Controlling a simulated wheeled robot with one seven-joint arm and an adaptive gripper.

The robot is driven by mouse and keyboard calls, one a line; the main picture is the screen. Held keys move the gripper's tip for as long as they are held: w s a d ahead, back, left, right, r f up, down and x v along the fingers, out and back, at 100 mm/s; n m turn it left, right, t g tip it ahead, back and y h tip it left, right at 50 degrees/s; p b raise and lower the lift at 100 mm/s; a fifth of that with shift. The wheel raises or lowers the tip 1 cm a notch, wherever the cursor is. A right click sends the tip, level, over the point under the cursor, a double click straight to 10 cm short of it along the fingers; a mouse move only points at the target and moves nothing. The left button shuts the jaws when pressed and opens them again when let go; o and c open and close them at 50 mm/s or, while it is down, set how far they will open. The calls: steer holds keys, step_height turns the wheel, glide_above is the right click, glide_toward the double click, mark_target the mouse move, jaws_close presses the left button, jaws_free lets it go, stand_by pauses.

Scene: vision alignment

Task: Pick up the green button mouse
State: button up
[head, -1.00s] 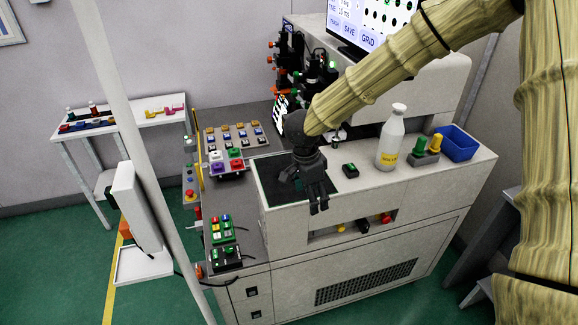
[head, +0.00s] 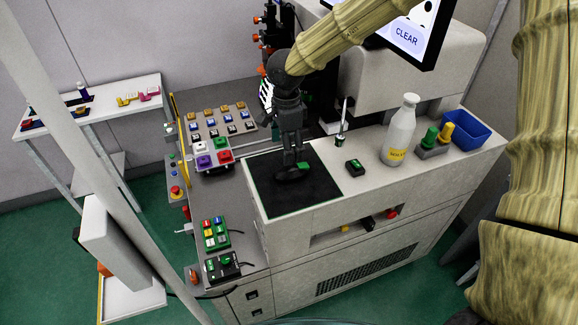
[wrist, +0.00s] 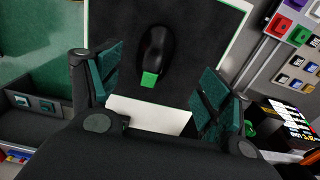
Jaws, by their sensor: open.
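The mouse (head: 290,173) is black with a green button at one end and lies on a black mat (head: 315,195) with a green edge on the machine top. In the wrist view the mouse (wrist: 154,48) lies beyond the fingertips, roughly centred between them, its green end towards me. My gripper (head: 294,158) hangs just above the mouse in the head view and hides part of it. In the wrist view my gripper (wrist: 155,92) has its two teal-padded fingers wide apart, with nothing between them.
A small black box with a green button (head: 355,167) stands right of the mat. Further right are a white bottle (head: 400,130), green and yellow knobs (head: 437,142) and a blue bin (head: 463,136). A button panel (head: 214,150) lies left. A screen (head: 410,32) overhangs behind.

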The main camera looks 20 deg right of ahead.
mark_target(286, 169)
steer(key=f, duration=0.3)
steer(key=shift+s+a+f+p, duration=0.1)
steer(key=shift+a+f+p, duration=0.2)
steer(key=shift+a+p, duration=0.1)
steer(key=shift+d+f, duration=0.1)
steer(key=shift+f, duration=0.1)
steer(key=shift+s+d+f+p, duration=0.1)
steer(key=shift+s+f+p, duration=0.2)
steer(key=shift+p, duration=0.2)
steer(key=shift+f, duration=0.3)
steer(key=shift+f+p, duration=0.85)
steer(key=shift+f, duration=0.95)
steer(key=c, duration=1.1)
